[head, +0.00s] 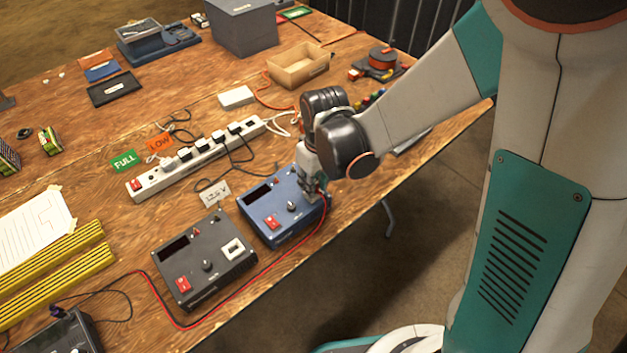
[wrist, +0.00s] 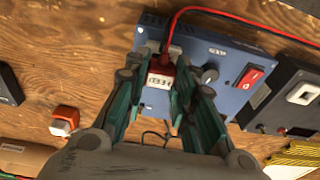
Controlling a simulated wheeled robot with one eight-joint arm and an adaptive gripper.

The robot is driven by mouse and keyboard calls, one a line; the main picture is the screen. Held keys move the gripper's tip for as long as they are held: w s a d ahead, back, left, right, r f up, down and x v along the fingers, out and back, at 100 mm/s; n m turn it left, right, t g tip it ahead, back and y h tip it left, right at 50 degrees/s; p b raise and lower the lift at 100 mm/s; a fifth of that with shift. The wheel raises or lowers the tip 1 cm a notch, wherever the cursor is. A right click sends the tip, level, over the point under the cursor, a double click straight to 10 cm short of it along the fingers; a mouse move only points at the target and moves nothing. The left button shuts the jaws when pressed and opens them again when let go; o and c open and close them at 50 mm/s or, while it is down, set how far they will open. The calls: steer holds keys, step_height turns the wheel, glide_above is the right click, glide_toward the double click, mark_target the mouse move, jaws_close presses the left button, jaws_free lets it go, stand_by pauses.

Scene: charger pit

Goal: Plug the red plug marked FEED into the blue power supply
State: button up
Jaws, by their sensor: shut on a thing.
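The blue power supply (head: 270,222) stands on the wooden table; it also shows in the wrist view (wrist: 225,62). It has a dark display, a knob and a red switch. My gripper (head: 313,190) is over its right end in the head view. In the wrist view my gripper (wrist: 161,88) is shut on the red plug (wrist: 160,68), whose white label is too small to read surely. The red cable runs from the plug past the supply. The plug is at the supply's panel; I cannot tell whether it is seated. A grey part beside it is partly hidden.
A black power supply (head: 205,262) with a white socket stands left of the blue one. A white power strip (head: 190,163) with several plugs lies behind. An orange-and-white object (wrist: 65,120) lies on the table in the wrist view. The table's front edge is close to the blue supply.

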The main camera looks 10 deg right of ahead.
steer(key=shift+f+b, duration=0.75)
stand_by(1.8)
steer(key=o, duration=1.4)
steer(key=shift+o, duration=0.2)
steer(key=shift+r, duration=0.1)
steer(key=shift+r+p, duration=2.75)
steer(key=shift+r, duration=0.95)
